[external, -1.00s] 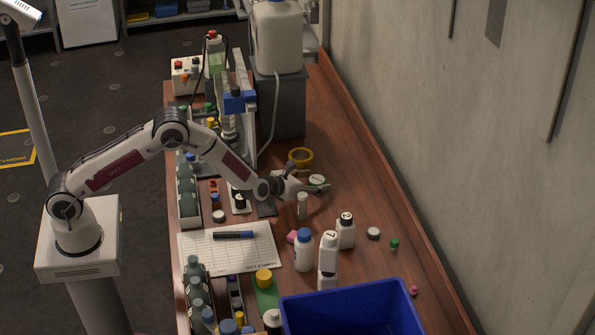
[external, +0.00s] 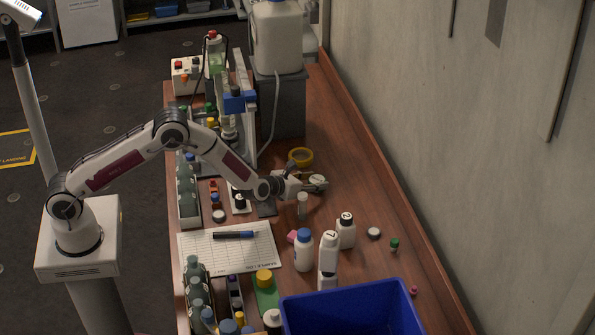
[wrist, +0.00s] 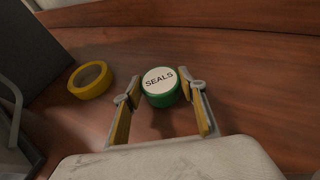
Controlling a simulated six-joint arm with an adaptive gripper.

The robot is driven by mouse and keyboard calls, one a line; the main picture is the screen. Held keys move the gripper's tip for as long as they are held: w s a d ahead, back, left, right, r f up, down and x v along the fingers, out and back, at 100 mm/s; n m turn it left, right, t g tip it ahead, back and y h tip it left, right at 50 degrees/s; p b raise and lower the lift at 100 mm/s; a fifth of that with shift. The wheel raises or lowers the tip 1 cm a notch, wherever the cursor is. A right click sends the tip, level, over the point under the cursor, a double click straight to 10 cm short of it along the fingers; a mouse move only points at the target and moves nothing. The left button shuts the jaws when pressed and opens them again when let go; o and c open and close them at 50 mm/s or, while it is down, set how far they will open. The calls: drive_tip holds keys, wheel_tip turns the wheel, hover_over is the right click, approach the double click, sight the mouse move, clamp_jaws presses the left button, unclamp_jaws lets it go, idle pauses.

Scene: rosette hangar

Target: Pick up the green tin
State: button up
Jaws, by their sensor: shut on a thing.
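The green tin (wrist: 160,87) is a short round tin with a white lid lettered "SEALS". In the wrist view it sits upright between the fingertips of my gripper (wrist: 161,88), which is shut on its sides. In the external view the tin (external: 318,181) shows as a small pale-topped disc at the end of my gripper (external: 314,184), at or close to the wooden bench surface. The fingers partly hide its side there.
A yellow tape roll (external: 301,156) lies just behind the tin, at its left in the wrist view (wrist: 90,80). A small white-capped vial (external: 302,207) stands in front. White bottles (external: 328,255) and a blue bin (external: 350,308) are nearer the front. Bench to the right is clear.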

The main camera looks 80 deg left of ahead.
sight(314, 181)
drive_tip(key=shift+r, duration=0.2)
wheel_tip(314, 181, up, 10)
drive_tip(key=shift+f, duration=0.15)
idle(0.4)
idle(0.5)
